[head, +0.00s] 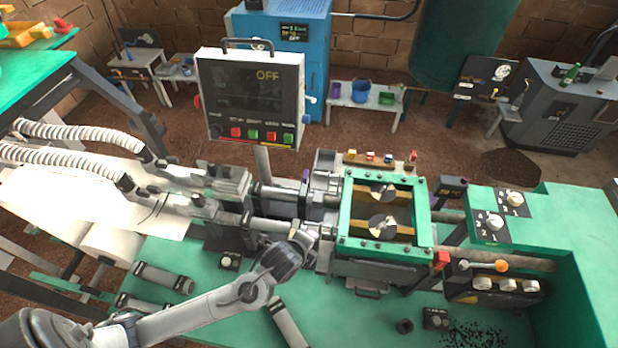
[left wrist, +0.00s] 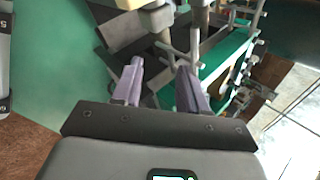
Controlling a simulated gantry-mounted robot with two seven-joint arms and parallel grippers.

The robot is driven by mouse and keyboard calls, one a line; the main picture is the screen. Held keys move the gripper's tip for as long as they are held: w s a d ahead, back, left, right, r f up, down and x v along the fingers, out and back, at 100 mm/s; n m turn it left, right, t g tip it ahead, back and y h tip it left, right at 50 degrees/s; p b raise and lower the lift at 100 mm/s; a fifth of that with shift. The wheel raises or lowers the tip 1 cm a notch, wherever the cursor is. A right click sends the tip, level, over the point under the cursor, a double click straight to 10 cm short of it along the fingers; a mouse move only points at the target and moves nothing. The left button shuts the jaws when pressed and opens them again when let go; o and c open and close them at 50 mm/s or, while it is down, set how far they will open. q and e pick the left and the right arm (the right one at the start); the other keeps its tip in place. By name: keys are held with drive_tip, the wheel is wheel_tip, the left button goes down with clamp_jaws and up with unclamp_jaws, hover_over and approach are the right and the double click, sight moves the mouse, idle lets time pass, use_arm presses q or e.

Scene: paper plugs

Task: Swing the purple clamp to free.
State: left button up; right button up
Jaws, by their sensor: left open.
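A small purple part (head: 305,176), which looks like the purple clamp, stands by the upper rod of the machine, left of the green frame. Its lower part and its exact position are hard to tell. Metal rods and blocks lie just beyond the fingertips. No purple clamp can be made out clearly there. My right gripper does not show.
The green frame (head: 345,222) with two dark discs stands right of my gripper. A control panel (head: 250,95) reading OFF stands behind the machine. Grey cylinders (head: 164,277) lie on the green bench (head: 215,262). Knobs (head: 495,221) sit at the right.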

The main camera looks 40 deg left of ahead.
use_arm(q)
drive_tip(key=w+a+f+m+t+y+b, duration=0.3)
drive_tip(key=w+a+m+b, duration=0.1)
drive_tip(key=w+a+m, duration=0.4)
drive_tip(key=m+t+y+b, duration=0.1)
drive_tip(key=m+y+b, duration=0.15)
drive_tip(key=m, duration=0.25)
approach(305, 174)
drive_tip(key=shift+h, duration=0.25)
drive_tip(key=b+x, duration=0.1)
drive_tip(key=x, duration=0.9)
drive_tip(key=shift+w+a, duration=0.15)
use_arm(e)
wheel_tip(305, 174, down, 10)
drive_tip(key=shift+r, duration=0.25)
use_arm(q)
drive_tip(key=shift+c, duration=0.3)
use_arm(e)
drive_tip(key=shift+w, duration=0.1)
use_arm(q)
clamp_jaws()
